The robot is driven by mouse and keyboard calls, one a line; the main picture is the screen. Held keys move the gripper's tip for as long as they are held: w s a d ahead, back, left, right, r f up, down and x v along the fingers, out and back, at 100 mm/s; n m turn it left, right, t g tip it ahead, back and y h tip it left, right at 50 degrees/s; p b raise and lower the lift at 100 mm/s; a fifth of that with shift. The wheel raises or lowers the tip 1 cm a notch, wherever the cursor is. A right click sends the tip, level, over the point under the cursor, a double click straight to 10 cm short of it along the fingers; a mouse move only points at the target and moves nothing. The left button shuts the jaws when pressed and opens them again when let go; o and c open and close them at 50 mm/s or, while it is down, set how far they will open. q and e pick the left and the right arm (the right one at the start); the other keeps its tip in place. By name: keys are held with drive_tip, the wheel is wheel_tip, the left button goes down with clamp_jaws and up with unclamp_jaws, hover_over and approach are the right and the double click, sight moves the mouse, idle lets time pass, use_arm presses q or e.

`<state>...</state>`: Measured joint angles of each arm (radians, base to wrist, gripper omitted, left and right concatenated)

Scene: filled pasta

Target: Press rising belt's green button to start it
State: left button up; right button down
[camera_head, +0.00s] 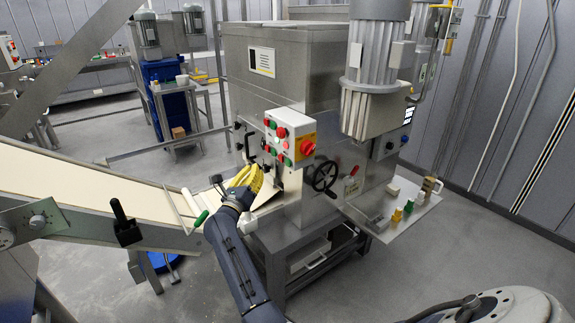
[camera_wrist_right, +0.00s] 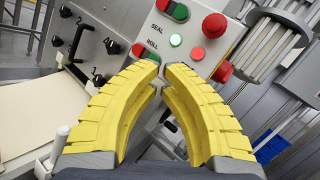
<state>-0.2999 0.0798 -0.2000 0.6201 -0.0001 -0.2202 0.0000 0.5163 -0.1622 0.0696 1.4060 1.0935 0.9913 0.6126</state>
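The rising belt (camera_head: 95,187) is a pale inclined conveyor at the left, ending beside the steel machine. I cannot tell which belongs to the rising belt. My right gripper (camera_head: 250,176) is below the box, by the belt's end. In the wrist view its yellow fingers (camera_wrist_right: 160,66) curve together with a narrow gap at the tips, holding nothing. My left gripper is out of view.
A red knob (camera_head: 308,147) sticks out from the box's right side. A black handwheel (camera_head: 325,176) sits below it. A black handle (camera_wrist_right: 80,42) and several dark knobs are left of the buttons. A side shelf (camera_head: 385,229) holds small coloured pieces.

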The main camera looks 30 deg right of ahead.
drive_tip(key=d, duration=0.8)
drive_tip(key=shift+w+d, duration=0.15)
drive_tip(key=shift+d, duration=0.2)
drive_tip(key=shift+d, duration=0.25)
idle(1.5)
drive_tip(key=shift+d, duration=0.2)
drive_tip(key=shift+d, duration=0.45)
idle(1.1)
drive_tip(key=shift+a, duration=0.85)
drive_tip(key=shift+a, duration=0.1)
drive_tip(key=shift+a, duration=2.45)
